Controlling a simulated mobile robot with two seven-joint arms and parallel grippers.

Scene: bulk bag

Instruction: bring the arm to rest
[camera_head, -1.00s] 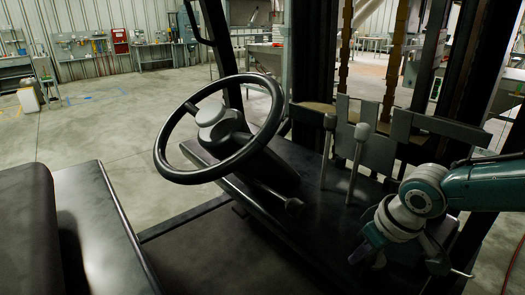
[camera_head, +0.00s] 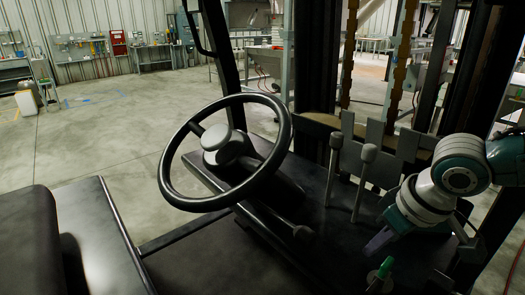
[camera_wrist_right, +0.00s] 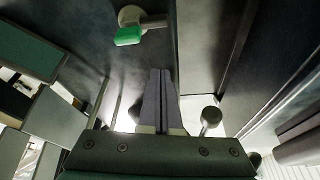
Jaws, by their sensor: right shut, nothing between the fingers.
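My right arm comes in from the right in the head view. Its gripper (camera_head: 376,244) hangs over the dark console, pointing down and left, apart from the levers. In the right wrist view the two grey fingers (camera_wrist_right: 160,80) lie together with nothing between them. A small green-topped piece on a pale round base (camera_head: 384,269) stands on the console just below the gripper. It also shows beyond the fingertips in the right wrist view, as a green handle (camera_wrist_right: 128,37). My left gripper is in neither view.
A black steering wheel (camera_head: 224,150) stands left of the arm. Two upright levers with grey knobs (camera_head: 367,153) are close to the gripper's left. Dark mast posts (camera_head: 470,70) rise behind the arm. A black seat (camera_head: 30,240) is at lower left.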

